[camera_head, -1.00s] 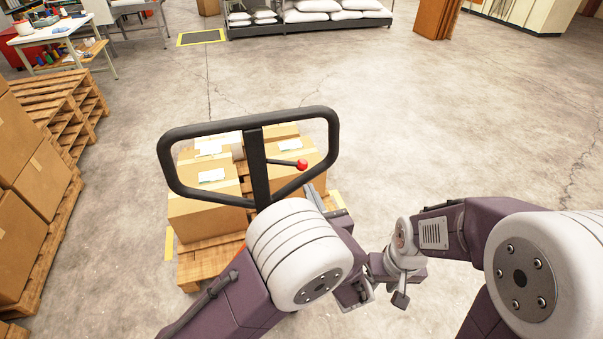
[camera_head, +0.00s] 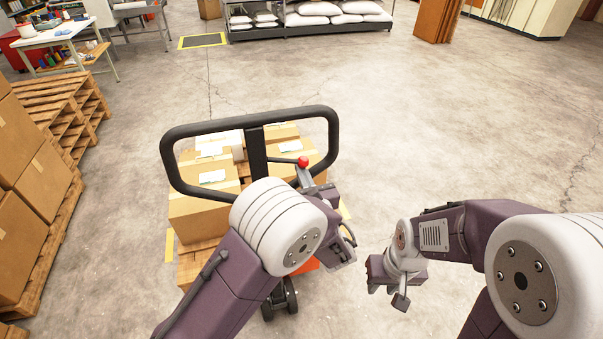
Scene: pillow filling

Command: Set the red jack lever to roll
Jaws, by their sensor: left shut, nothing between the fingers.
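The pallet jack's black loop handle (camera_head: 250,127) stands in front of me. Its thin lever ends in a red knob (camera_head: 303,162) that sticks out to the right of the handle's post, inside the loop. My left gripper (camera_head: 304,178) is shut and empty, with its grey fingertips just below the red knob. I cannot tell whether they touch it. My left arm hides the lower part of the jack. My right gripper (camera_head: 386,286) hangs over the floor to the right, away from the jack; its finger gap is not clear.
Cardboard boxes (camera_head: 207,210) sit on a wooden pallet (camera_head: 196,264) behind the handle. More boxes on a pallet (camera_head: 40,185) and stacked empty pallets (camera_head: 65,105) line the left. A rack of white sacks (camera_head: 310,20) stands at the back. The floor on the right is clear.

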